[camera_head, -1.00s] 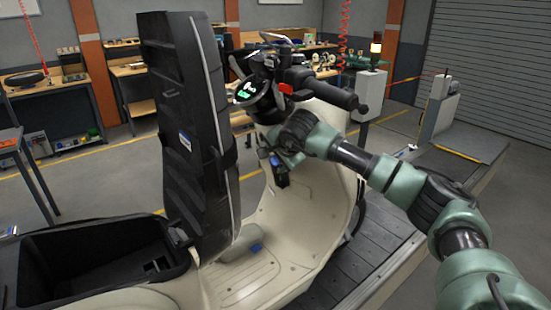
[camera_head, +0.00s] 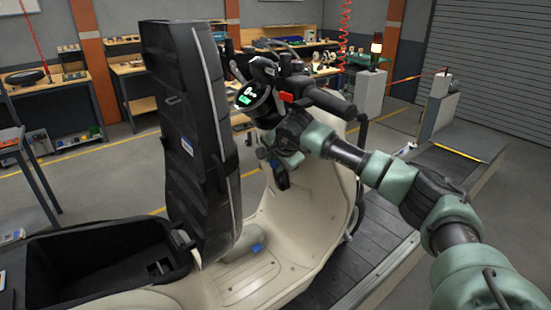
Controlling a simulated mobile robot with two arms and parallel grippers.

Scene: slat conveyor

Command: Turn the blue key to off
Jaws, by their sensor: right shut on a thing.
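A cream scooter (camera_head: 300,215) stands with its black seat (camera_head: 190,140) tipped upright. My right arm reaches in from the right to the inner side of the front shield, below the handlebar. My right gripper (camera_head: 270,156) is small and dark there, shut on what seems to be the blue key (camera_head: 262,154). Only a bit of blue shows at the fingers. The key's slot and its exact angle are hidden by the gripper. My left gripper is out of view.
The handlebar grip (camera_head: 330,103) and a red switch (camera_head: 286,97) are just above my right wrist. The lit dashboard display (camera_head: 246,97) is to the left. The open storage bin (camera_head: 95,265) is at lower left. The footwell is free apart from a small blue piece (camera_head: 257,248).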

